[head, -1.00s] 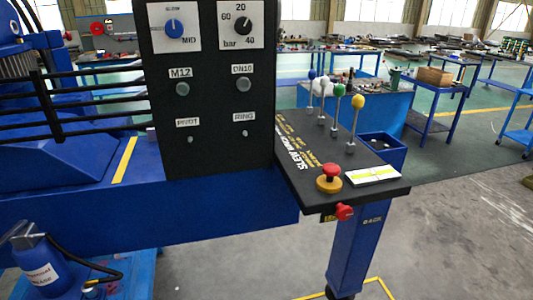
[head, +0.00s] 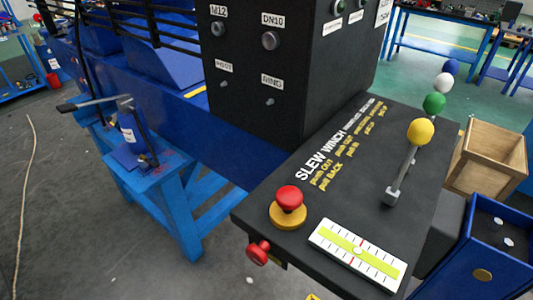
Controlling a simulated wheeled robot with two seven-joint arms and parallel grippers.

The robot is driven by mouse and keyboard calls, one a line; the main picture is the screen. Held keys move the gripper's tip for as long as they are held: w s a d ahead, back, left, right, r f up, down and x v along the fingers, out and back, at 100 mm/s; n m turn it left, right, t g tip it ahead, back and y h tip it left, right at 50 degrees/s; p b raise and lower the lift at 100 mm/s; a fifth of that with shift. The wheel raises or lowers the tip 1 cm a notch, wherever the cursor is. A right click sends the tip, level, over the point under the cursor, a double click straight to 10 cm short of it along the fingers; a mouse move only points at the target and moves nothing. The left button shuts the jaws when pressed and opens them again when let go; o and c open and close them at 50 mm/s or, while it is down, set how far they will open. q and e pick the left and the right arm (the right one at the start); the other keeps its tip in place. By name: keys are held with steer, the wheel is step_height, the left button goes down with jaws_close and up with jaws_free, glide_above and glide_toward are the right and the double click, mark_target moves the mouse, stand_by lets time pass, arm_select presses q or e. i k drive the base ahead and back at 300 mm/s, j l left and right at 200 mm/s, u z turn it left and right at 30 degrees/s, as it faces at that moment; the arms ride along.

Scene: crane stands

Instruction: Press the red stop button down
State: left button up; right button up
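The red stop button (head: 289,197) is a red mushroom cap on a round yellow base (head: 287,215). It stands up from the near left part of the black control panel (head: 345,210), left of a white and yellow level gauge (head: 357,255). A second red knob (head: 258,252) sticks out from the panel's front edge, below the button. Neither of my grippers shows in the head view, and nothing touches or covers the button.
Levers with yellow (head: 420,131), green (head: 434,103), white and blue knobs rise along the panel's right side. A black upright box (head: 290,70) with labelled knobs stands behind. A wooden crate (head: 489,160) and a blue box (head: 497,250) are at the right. Space above the button is clear.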

mark_target(289, 198)
steer(key=l, duration=0.45)
steer(key=k+l, duration=0.15)
steer(key=l, duration=0.75)
steer(key=k, duration=0.05)
